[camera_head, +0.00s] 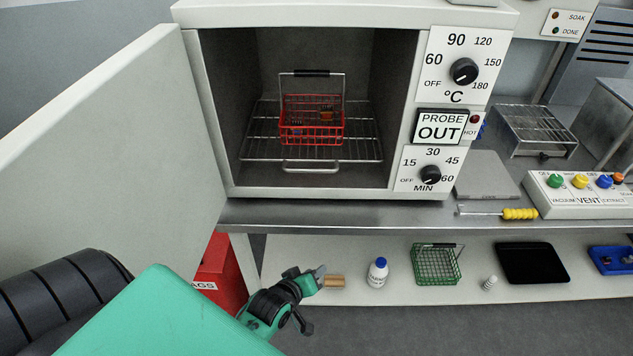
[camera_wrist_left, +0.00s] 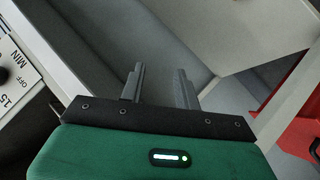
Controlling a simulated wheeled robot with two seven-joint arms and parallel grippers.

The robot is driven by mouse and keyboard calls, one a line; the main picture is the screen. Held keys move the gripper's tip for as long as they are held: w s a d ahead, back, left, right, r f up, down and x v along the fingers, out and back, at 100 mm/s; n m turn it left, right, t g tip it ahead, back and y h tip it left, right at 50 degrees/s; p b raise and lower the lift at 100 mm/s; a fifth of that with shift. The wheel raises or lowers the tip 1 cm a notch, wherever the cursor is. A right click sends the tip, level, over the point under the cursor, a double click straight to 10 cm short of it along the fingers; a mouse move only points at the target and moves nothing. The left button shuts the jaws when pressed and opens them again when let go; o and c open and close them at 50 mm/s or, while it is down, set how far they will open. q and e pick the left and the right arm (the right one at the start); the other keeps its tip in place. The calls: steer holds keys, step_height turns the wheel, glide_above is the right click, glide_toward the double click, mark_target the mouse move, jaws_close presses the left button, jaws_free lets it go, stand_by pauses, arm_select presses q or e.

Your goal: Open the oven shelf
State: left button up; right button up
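The oven (camera_head: 210,110) stands on the bench with its door (camera_head: 110,130) swung open to the left. Inside, a wire shelf (camera_head: 256,146) with a front loop handle (camera_head: 311,169) lies level within the cavity. A red wire basket (camera_head: 311,137) with a raised dark-gripped handle stands on it, with small parts inside. My left gripper (camera_head: 320,278) is below and in front of the oven, apart from the shelf handle. In the left wrist view its two fingers (camera_wrist_left: 160,86) are spread with nothing between them. The shelf does not show there. My right gripper is out of view.
A red box (camera_head: 217,265) stands below the door. The lower shelf holds a tan block (camera_head: 335,281), a white bottle (camera_head: 377,273) and a green basket (camera_head: 437,265). A yellow-handled screwdriver (camera_head: 518,214) and control box (camera_head: 580,200) lie right on the bench.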

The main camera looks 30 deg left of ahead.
arm_select(q)
steer(key=w+a+r+n+t+y+b, duration=0.1)
steer(key=a+r+n+t, duration=0.15)
steer(key=r, duration=0.45)
steer(key=a+r+n+t+y+b, duration=0.1)
steer(key=a+r+n+t, duration=0.1)
steer(key=r+n+t, duration=0.3)
steer(key=w+a+r+n+y+b, duration=0.1)
steer(key=a+r+n, duration=0.1)
steer(key=r, duration=0.6)
steer(key=p+x, duration=0.2)
steer(key=x, duration=1)
steer(key=shift+w+a+r, duration=0.1)
steer(key=shift+w+r, duration=0.05)
steer(key=shift+w, duration=0.2)
steer(key=shift+w+a, duration=0.1)
steer(key=shift+w, duration=0.3)
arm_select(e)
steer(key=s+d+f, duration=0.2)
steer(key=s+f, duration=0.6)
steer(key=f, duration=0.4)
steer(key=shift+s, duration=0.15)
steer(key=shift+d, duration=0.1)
